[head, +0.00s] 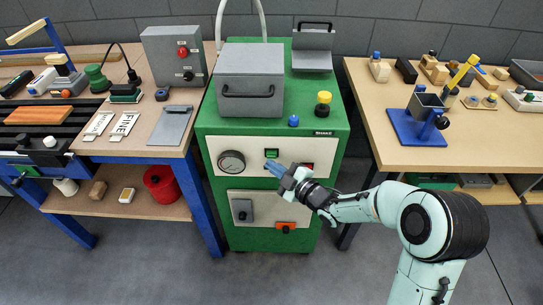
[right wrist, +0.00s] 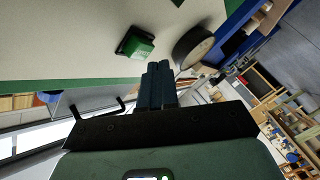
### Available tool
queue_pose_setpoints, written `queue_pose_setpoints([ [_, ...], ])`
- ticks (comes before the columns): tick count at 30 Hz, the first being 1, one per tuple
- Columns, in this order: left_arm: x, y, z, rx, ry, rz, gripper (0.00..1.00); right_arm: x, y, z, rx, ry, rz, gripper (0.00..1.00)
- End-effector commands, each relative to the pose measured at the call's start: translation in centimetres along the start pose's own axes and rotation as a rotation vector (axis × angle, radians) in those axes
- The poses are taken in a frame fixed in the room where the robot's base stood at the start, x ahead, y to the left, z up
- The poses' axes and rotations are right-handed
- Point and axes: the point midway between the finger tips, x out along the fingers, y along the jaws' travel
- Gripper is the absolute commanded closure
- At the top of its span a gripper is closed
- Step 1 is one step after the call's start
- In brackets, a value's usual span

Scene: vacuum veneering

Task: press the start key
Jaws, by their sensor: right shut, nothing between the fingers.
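The green key (head: 272,153), which looks like the start key, is on the cream front panel (head: 210,150) of the green machine, between the round gauge and a red key (head: 307,166). My right gripper (head: 270,167) is shut and empty, its blue fingertips in front of the panel just below the green key. In the right wrist view the closed fingers (right wrist: 158,72) point toward the panel, with the green key (right wrist: 140,45) beside their tips. They look apart from it; the exact gap cannot be told. My left gripper is not in view.
The gauge (head: 231,162) sits left of the fingers. A lower panel has a grey switch (head: 243,211) and an orange one (head: 286,227). A lidded grey box (head: 250,85) tops the machine. A workbench (head: 150,140) stands left, a wooden table (head: 390,120) right.

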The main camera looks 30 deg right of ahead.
Motion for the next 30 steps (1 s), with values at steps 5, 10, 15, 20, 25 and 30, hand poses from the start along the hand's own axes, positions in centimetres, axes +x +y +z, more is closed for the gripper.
queue_pose_setpoints([
  [5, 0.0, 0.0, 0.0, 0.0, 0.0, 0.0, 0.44, 0.0, 0.0, 0.0, 0.0, 0.0, 0.0, 1.0],
  [10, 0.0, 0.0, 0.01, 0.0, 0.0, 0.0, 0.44, 0.0, 0.0, 0.0, 0.0, 0.0, 0.0, 1.0],
  [15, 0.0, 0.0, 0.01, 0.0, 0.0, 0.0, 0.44, 0.0, 0.0, 0.0, 0.0, 0.0, 0.0, 1.0],
  [20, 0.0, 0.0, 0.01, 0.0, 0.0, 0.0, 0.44, 0.0, 0.0, 0.0, 0.0, 0.0, 0.0, 1.0],
  [25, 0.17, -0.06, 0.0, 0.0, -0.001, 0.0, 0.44, 0.17, 0.09, 0.15, 0.0, 0.0, 0.0, 1.0],
  [30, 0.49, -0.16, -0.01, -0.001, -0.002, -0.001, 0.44, 0.57, 0.35, 0.44, -0.001, 0.001, 0.0, 1.0],
])
